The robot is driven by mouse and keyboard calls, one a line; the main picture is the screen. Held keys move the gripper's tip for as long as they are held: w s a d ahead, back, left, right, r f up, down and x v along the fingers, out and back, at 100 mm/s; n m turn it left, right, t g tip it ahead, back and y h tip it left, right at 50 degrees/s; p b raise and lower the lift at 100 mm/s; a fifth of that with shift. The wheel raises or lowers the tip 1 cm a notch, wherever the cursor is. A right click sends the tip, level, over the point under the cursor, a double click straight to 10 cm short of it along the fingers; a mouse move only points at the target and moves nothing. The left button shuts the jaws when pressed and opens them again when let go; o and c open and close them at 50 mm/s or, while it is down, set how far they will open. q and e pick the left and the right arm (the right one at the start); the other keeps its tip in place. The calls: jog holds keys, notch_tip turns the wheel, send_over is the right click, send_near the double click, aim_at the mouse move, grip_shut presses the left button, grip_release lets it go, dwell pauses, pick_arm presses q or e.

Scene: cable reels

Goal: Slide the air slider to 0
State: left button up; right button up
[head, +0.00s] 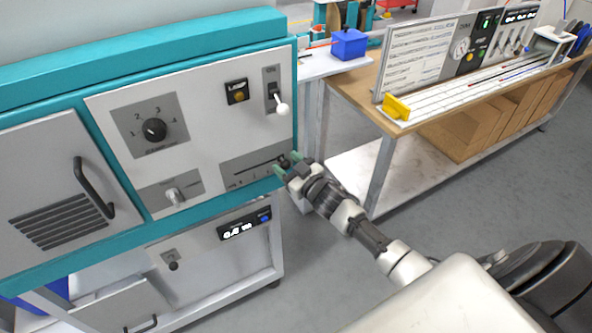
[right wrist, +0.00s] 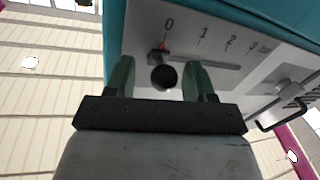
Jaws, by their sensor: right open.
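The air slider's dark round knob (head: 284,162) is at the right end of its slot, low on the right of the machine's light front panel, in the head view. In the right wrist view the knob (right wrist: 163,77) stands at the slot's left end, below the printed 0 (right wrist: 169,24); the scale runs on to 1, 2 and 3. My right gripper (head: 284,166) is open, with its green fingers (right wrist: 158,78) on either side of the knob. I cannot tell whether either finger touches it. My left gripper is not in view.
Above the slider are a white-tipped lever switch (head: 281,106) and a lamp (head: 238,92). A rotary knob (head: 155,129) and a small tap-like handle (head: 174,195) are to the left. A workbench (head: 352,88) stands to the right, with grey floor between.

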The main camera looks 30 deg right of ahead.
jog(key=s+d+b, duration=0.1)
jog(key=s+d, duration=0.1)
jog(key=s, duration=0.8)
jog(key=shift+s+d, duration=0.15)
jog(key=s+f+m+g+h, duration=0.15)
jog(key=s+f+g, duration=0.4)
jog(key=f, duration=0.95)
jog(key=s+f+m+g+h, duration=0.1)
jog(key=s+f+g+h, duration=0.15)
jog(key=s+f, duration=0.95)
jog(key=s+a+f+g, duration=0.3)
jog(key=s+f, duration=0.6)
jog(key=s, duration=0.3)
jog(key=s+a+f+g, duration=0.4)
jog(key=s+f, duration=0.5)
jog(key=s, duration=0.3)
jog(key=shift+s+f+g+y, duration=0.3)
jog(key=shift+s+g, duration=0.05)
jog(key=shift+g, duration=0.45)
jog(key=shift+a+n, duration=0.1)
jog(key=shift+n, duration=0.15)
